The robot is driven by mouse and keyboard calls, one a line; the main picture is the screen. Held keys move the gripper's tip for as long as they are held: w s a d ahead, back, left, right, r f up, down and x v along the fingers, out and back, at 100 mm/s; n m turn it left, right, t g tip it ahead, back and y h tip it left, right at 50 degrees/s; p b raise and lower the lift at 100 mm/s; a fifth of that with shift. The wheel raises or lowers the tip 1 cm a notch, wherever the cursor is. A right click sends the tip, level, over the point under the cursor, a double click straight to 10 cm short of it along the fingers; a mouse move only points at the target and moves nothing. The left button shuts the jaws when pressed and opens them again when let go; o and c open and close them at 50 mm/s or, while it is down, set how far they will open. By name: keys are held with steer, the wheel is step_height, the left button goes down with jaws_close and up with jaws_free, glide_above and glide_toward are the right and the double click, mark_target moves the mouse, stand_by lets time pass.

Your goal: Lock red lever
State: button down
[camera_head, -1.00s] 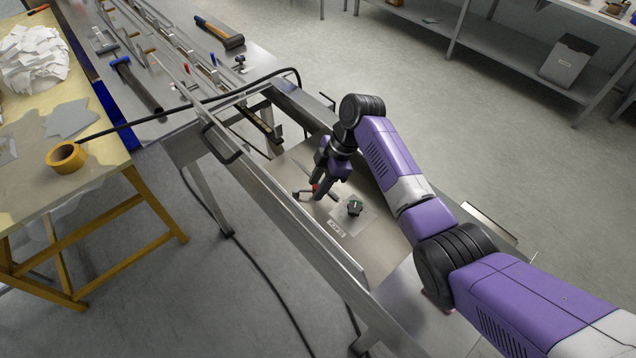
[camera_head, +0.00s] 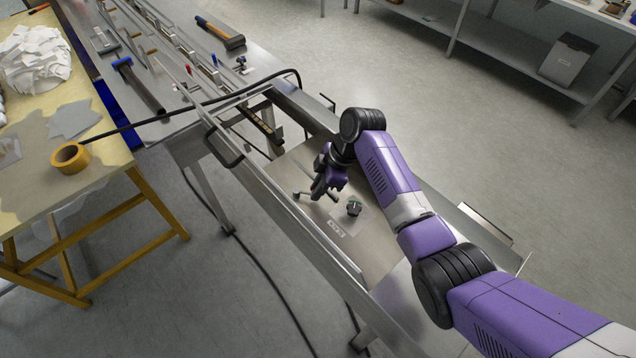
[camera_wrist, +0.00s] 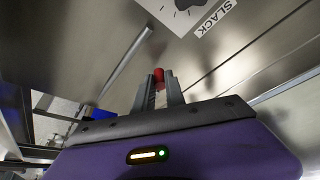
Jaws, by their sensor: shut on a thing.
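My gripper (camera_head: 319,190) points down at the metal panel beside the hanging part of the frame in the head view. In the wrist view its two grey fingers (camera_wrist: 160,92) are shut on the red lever (camera_wrist: 158,76), whose red tip shows between them. In the head view the red tip is hidden by the fingers. A thin dark bar shows left of the fingertips there, and I cannot tell whether it belongs to the lever.
A dark knob (camera_head: 354,208) on a pale plate stands just right of my gripper. A label reading SLACK (camera_wrist: 213,18) lies ahead in the wrist view. A long metal rail (camera_head: 290,215) runs close on the left. A black cable (camera_head: 225,95) crosses the frame behind.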

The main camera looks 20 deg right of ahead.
steer(key=c, duration=1.4)
jaws_free()
steer(key=shift+b+v, duration=0.6)
steer(key=shift+v, duration=3.3)
